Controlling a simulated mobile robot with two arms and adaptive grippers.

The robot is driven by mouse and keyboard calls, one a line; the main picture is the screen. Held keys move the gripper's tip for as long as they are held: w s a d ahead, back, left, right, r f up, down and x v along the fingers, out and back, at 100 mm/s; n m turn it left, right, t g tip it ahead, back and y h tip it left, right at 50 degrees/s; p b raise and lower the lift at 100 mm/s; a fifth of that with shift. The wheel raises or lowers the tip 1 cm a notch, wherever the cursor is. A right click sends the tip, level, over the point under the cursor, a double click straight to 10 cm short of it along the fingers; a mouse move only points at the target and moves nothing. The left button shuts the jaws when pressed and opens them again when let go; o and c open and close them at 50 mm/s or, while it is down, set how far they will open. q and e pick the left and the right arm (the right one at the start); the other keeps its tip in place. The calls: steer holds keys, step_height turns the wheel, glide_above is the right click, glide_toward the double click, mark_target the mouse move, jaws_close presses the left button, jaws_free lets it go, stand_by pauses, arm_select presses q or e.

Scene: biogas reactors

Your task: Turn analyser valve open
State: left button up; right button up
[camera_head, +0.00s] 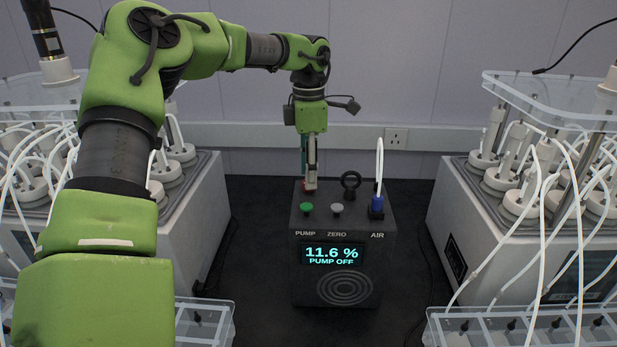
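The dark analyser box (346,220) stands on the black surface in the middle. Its screen (332,253) reads 11.6 % and PUMP OFF. My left gripper (310,186) points down at the top left rear of the box, left of a black ring (351,181). My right gripper is out of view.
A green button (306,208) and a grey button (337,208) sit on the box's top by PUMP and ZERO. Reactor units with white tubes stand at left (192,225) and right (480,246). Clear trays (205,318) lie in front. Dark free strips flank the box.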

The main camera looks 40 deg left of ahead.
arm_select(q)
step_height(320, 180, up, 10)
stand_by(0.3)
stand_by(0.4)
